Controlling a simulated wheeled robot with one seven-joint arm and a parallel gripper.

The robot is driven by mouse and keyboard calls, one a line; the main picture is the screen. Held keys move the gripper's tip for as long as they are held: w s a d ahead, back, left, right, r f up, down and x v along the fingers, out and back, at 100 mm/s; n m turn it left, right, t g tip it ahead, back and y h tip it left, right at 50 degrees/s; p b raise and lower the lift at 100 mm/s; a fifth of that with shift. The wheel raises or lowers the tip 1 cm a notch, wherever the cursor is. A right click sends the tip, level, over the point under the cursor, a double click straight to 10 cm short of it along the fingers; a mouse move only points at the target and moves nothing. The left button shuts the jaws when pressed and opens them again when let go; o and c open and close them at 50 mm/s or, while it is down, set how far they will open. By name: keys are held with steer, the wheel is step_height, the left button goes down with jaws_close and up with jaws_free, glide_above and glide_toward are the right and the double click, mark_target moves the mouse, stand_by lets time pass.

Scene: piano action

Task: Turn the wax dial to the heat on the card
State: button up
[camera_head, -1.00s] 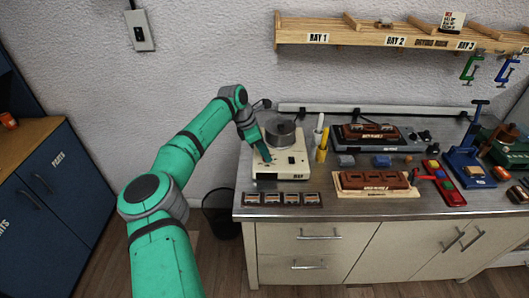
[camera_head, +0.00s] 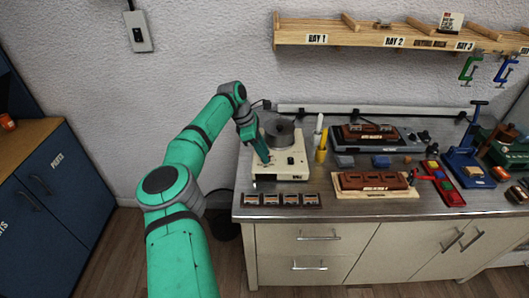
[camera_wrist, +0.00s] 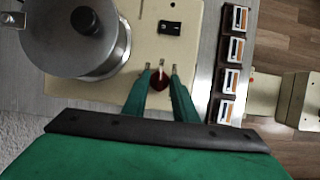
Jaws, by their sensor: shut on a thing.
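The wax heater (camera_head: 294,172) is a cream box with a grey metal pot (camera_head: 280,136) on top, standing at the left end of the steel bench. In the wrist view the pot (camera_wrist: 78,35) has a dark-knobbed lid. The small dark red wax dial (camera_wrist: 160,80) sits on the heater's cream face, with a pale pointer mark beside it. My gripper (camera_wrist: 160,75) has its two green fingers closed on the dial's sides. In the head view my gripper (camera_head: 265,161) reaches down onto the heater, and the dial is hidden there. A white card (camera_head: 451,21) stands on the shelf; its writing is too small to read.
A black rocker switch (camera_wrist: 170,28) is near the dial. A row of several small framed pieces (camera_head: 282,200) lies along the bench front. White and yellow sticks (camera_head: 321,145) stand right of the pot. Brown moulds (camera_head: 375,182) and tools crowd the bench further right.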

steer(key=o, duration=1)
steer(key=shift+a, duration=0.35)
steer(key=shift+d, duration=0.5)
steer(key=v, duration=1)
steer(key=shift+a+r, duration=0.25)
steer(key=shift+r, duration=0.1)
